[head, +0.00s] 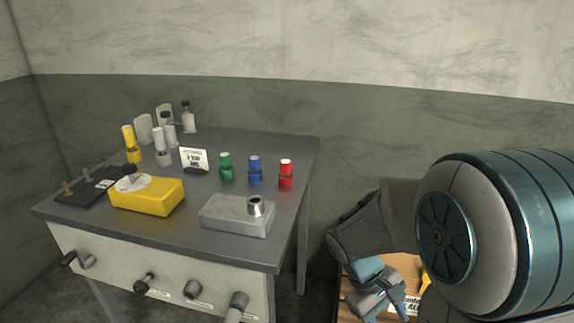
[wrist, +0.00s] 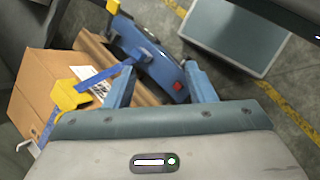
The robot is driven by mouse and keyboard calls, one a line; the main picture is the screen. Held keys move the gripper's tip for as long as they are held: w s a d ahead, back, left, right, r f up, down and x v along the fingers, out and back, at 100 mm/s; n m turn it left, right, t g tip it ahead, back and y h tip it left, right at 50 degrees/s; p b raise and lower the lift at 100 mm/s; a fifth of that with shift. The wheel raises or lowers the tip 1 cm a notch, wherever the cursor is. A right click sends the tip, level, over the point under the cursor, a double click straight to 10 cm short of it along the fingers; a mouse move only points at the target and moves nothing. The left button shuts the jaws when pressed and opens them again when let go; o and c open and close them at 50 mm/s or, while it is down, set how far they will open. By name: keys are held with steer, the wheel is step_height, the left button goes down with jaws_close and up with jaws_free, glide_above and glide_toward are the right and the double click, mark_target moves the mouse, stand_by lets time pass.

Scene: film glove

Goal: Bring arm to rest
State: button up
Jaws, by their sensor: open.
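My gripper (head: 378,305) hangs low at the right of the head view, to the right of the metal table and apart from it. My arm's large teal and grey links fill the right edge there. In the wrist view my gripper (wrist: 161,68) has its two blue-grey fingers spread, with nothing seen held between them. Beyond the fingers lies a blue tool (wrist: 150,62) with a red button and yellow parts. Whether the fingers touch it I cannot tell.
A cardboard box (wrist: 42,88) lies beneath my gripper. A grey panel (wrist: 232,35) is on the floor. The table (head: 255,143) holds a yellow box (head: 150,197), a grey block (head: 230,218) and green, blue and red bottles (head: 286,173). Knobs (head: 236,305) stick out from its front.

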steer(key=s+a+r+m+t+y+p, duration=0.2)
steer(key=r+p, duration=0.3)
steer(key=r, duration=0.6)
steer(key=s+a+r+m+t+y+p, duration=0.2)
steer(key=r+p, duration=0.4)
steer(key=r, duration=0.4)
steer(key=shift+a+r+m+t+y, duration=0.35)
steer(key=shift+a+m+t+y, duration=0.4)
steer(key=shift+m+t, duration=0.25)
steer(key=c, duration=0.3)
steer(key=shift+a, duration=0.15)
